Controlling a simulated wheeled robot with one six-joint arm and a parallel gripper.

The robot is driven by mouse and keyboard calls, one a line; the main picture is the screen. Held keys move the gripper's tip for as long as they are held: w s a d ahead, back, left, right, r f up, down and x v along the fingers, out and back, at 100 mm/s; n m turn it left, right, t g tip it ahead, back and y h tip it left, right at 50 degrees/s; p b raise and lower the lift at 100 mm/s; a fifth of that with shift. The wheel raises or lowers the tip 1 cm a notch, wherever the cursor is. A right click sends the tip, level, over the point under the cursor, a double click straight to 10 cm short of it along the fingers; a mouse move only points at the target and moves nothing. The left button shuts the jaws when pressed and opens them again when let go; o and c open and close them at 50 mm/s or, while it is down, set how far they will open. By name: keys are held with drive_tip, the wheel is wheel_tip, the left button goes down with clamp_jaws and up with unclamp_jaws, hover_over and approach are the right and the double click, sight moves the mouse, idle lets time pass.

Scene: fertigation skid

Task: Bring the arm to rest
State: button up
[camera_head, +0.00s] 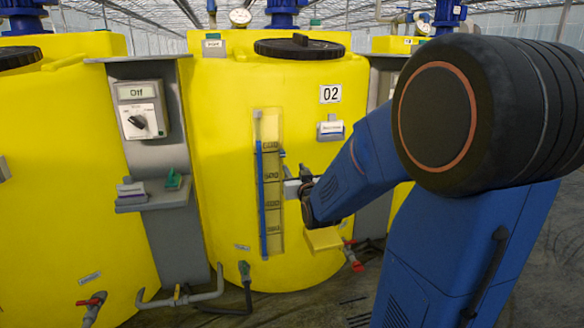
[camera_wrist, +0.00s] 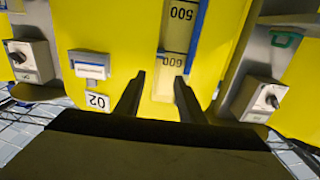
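My blue arm reaches in from the right in the head view, with a large black joint close to the camera. My gripper (camera_head: 304,186) is in front of the yellow tank 02 (camera_head: 222,130), just right of its level gauge (camera_head: 270,185). In the wrist view the picture is upside down, and two dark fingers of my gripper (camera_wrist: 159,76) stand apart with nothing between them. The gauge (camera_wrist: 178,45) and the yellow tank wall lie beyond the fingertips. I cannot tell the exact gap to the tank.
A grey panel with a dial box (camera_head: 141,110) and a small shelf (camera_head: 152,198) stands left of tank 02. A label holder (camera_head: 331,130) is on the tank. Pipes and a red-handled valve (camera_head: 353,256) are low down. Another yellow tank (camera_head: 65,170) stands at left.

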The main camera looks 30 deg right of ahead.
drive_tip(key=shift+s+a, duration=0.1)
drive_tip(key=shift+s, duration=0.3)
drive_tip(key=s+a+f+n+g+y, duration=0.1)
drive_tip(key=s+a+f+g+y, duration=0.15)
drive_tip(key=s+a, duration=0.4)
drive_tip(key=s+a+f+n+g+y, duration=0.1)
drive_tip(key=s+a+f+g, duration=0.3)
drive_tip(key=s, duration=0.4)
drive_tip(key=s+a+f+g, duration=0.1)
drive_tip(key=s+a+g, duration=0.2)
drive_tip(key=s, duration=0.7)
drive_tip(key=s+a+f+n+g+y, duration=0.1)
drive_tip(key=s+a+g, duration=0.2)
drive_tip(key=s, duration=0.7)
drive_tip(key=shift+s+a+f, duration=0.3)
drive_tip(key=shift+a, duration=0.05)
drive_tip(key=shift+y, duration=0.25)
